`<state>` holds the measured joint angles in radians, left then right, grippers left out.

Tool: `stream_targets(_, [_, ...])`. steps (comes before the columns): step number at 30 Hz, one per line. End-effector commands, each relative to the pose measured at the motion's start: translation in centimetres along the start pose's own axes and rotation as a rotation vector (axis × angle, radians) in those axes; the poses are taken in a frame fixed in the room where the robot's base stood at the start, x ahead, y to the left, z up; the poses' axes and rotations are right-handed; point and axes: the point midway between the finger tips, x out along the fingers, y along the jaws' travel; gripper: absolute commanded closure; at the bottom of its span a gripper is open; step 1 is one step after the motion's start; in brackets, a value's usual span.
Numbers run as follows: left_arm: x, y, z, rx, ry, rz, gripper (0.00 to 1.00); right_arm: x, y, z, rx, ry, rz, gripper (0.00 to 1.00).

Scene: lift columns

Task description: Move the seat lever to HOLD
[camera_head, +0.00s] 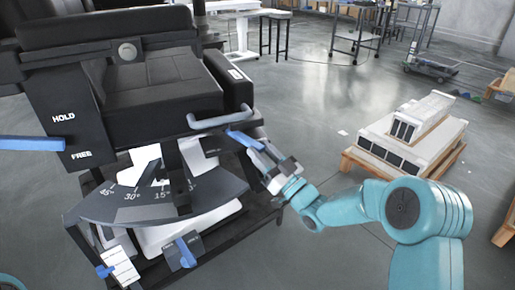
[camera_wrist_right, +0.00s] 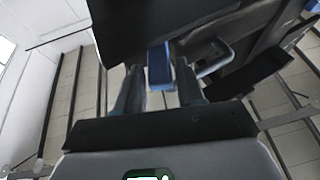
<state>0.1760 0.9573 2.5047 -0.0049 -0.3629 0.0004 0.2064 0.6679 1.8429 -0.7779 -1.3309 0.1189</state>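A black seat panel carries the white words HOLD (camera_head: 63,118) and FREE (camera_head: 81,154). A blue bar (camera_head: 30,144) reaches in from the left edge, its end beside FREE and below HOLD. A second blue handle (camera_head: 243,138) sticks out at the seat's right side. My right gripper (camera_head: 262,158) is just below and right of that handle. In the right wrist view the blue handle (camera_wrist_right: 159,66) appears between the two open fingers (camera_wrist_right: 160,88), with gaps at both sides. Contact is not clear. My left gripper is not in view.
A dark angle scale (camera_head: 165,200) and small blue levers (camera_head: 187,250) sit below the seat. A grey curved handle (camera_head: 220,119) is close above my right gripper. A white stepped block on a wooden pallet (camera_head: 405,168) stands at right. Floor between is clear.

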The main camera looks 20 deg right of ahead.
Motion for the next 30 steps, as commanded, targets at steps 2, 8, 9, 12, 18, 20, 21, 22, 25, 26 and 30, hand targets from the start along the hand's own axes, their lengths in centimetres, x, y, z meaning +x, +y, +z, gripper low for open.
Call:
stream_targets(2, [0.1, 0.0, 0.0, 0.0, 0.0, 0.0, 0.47, 1.0, 0.0, 0.0, 0.0, 0.001, 0.0, 0.62])
stream_targets(8, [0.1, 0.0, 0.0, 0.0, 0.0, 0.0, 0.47, 1.9, 0.0, 0.0, 0.001, 0.0, 0.0, 0.62])
stream_targets(9, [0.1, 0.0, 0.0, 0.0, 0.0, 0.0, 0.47, 2.0, 0.0, 0.0, 0.001, 0.0, 0.0, 0.62])
stream_targets(12, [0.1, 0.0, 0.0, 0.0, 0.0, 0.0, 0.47, 1.9, 0.0, 0.0, 0.001, -0.001, 0.0, 0.62])
stream_targets(18, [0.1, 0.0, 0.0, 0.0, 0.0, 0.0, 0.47, 1.9, 0.0, 0.0, 0.001, 0.0, 0.0, 1.0])
stream_targets(20, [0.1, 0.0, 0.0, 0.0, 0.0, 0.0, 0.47, 1.9, 0.0, 0.0, 0.001, 0.0, 0.0, 1.0])
stream_targets(21, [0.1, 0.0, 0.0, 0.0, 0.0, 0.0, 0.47, 1.9, 0.0, 0.0, 0.001, 0.0, 0.0, 1.0])
stream_targets(22, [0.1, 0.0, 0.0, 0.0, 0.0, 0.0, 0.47, 1.9, 0.0, 0.0, 0.001, 0.0, 0.0, 1.0])
stream_targets(25, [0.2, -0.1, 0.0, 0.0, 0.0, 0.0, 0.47, 2.0, -0.1, 0.1, 0.0, 0.0, 0.001, 1.0])
stream_targets(26, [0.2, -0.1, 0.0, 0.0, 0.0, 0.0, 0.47, 2.0, -0.2, 0.1, 0.0, 0.0, 0.002, 1.0])
stream_targets(30, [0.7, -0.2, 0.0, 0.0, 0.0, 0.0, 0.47, 2.3, -0.7, 0.3, -0.005, 0.001, 0.011, 1.0])
